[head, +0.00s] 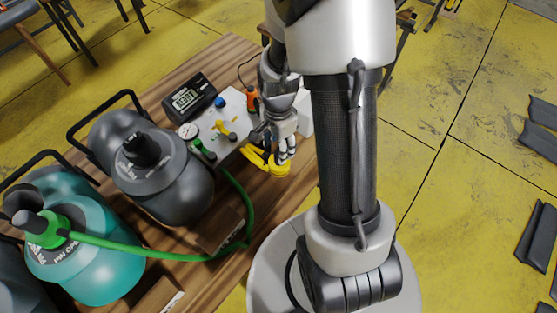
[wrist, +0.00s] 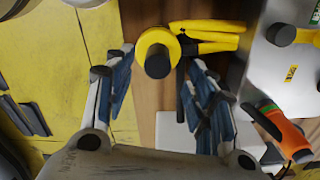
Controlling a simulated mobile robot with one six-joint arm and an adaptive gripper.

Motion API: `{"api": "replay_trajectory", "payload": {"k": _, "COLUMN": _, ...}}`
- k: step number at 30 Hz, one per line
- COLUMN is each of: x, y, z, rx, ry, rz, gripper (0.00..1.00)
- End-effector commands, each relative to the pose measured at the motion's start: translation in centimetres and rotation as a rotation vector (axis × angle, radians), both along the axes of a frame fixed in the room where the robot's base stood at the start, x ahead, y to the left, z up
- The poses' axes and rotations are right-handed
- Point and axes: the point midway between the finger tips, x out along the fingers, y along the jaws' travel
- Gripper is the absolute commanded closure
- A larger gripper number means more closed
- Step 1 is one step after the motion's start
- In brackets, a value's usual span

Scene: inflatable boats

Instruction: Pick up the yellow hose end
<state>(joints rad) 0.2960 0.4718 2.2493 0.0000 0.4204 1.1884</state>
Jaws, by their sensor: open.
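The yellow hose end (wrist: 158,38) shows in the wrist view as a round yellow collar with a dark round face, joined to yellow lengths running right. It lies just ahead of and between the fingertips of my gripper (wrist: 156,64). The fingers are spread, one on each side, and seem not to touch it; the depth between them is hard to judge. In the head view my gripper (head: 288,150) points down over the table edge, beside the yellow hose (head: 259,161). The fingers partly hide the hose end there.
A grey tank (head: 160,175), a teal tank (head: 85,265) and a green hose (head: 160,252) occupy the wooden table (head: 215,62).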

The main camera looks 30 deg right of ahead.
Motion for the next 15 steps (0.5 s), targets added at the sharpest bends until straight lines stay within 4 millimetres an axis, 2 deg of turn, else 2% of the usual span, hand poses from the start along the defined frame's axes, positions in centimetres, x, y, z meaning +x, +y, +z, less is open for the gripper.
{"api": "replay_trajectory", "payload": {"k": 1, "x": -0.2, "y": 0.0, "z": -1.2, "rx": 0.001, "ry": 0.003, "rz": 0.000, "gripper": 0.49}}
{"api": "replay_trajectory", "payload": {"k": 6, "x": -0.3, "y": 0.1, "z": -3.7, "rx": 0.001, "ry": 0.001, "rz": 0.000, "gripper": 0.49}}
{"api": "replay_trajectory", "payload": {"k": 15, "x": -0.3, "y": 0.0, "z": -3.9, "rx": 0.001, "ry": -0.001, "rz": 0.000, "gripper": 0.51}}
